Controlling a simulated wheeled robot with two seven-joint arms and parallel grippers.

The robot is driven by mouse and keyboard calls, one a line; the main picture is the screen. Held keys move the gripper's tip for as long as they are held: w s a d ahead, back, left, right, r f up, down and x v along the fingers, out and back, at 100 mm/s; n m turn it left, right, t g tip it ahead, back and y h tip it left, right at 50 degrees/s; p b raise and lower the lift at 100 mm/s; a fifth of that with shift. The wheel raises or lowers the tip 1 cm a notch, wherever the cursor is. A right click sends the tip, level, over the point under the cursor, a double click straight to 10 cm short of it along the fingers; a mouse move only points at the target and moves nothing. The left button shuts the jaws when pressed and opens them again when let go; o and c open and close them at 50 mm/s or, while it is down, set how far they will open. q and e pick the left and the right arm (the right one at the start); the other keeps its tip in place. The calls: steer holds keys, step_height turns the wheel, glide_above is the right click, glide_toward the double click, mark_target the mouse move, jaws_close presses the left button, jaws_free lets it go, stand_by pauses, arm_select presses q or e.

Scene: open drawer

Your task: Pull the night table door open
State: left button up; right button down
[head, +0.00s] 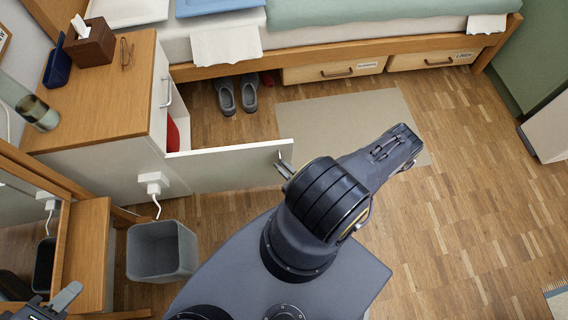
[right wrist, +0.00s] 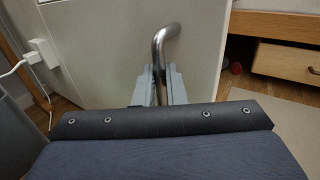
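The night table (head: 95,105) has a wooden top and white sides and stands at the left of the head view. Its white door (head: 230,166) stands wide open, swung out to the right from the cabinet. In the right wrist view, the door (right wrist: 110,50) fills the upper middle with its curved metal handle (right wrist: 162,42). My right gripper (right wrist: 159,72) has its fingers on both sides of the handle bar and appears closed on it. In the head view the right gripper (head: 285,165) is at the door's free edge, partly hidden by my arm. My left gripper (head: 62,298) is at the bottom left, partly cut off.
A grey bin (head: 162,252) stands below the door's hinge side, near a white plug (head: 153,182). A red item (head: 172,135) shows inside the cabinet. Grey shoes (head: 238,94) are by the bed (head: 300,60). A beige rug (head: 345,118) and clear wooden floor (head: 470,200) lie right.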

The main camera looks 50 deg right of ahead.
steer(key=shift+w+a+r+y, duration=0.1)
steer(key=shift+w+a+y, duration=0.05)
steer(key=shift+a, duration=0.3)
steer(key=shift+w+a+r+y, duration=0.1)
steer(key=shift+a+y, duration=0.05)
steer(key=shift+a, duration=0.25)
steer(key=c, duration=1.5)
jaws_free()
steer(key=shift+w, duration=0.1)
steer(key=shift+d, duration=0.15)
steer(key=shift+s+d+f, duration=0.1)
steer(key=shift+s+d, duration=0.15)
steer(key=s, duration=0.8)
steer(key=shift+a+p, duration=0.3)
steer(key=shift+p, duration=0.1)
steer(key=shift+w, duration=0.1)
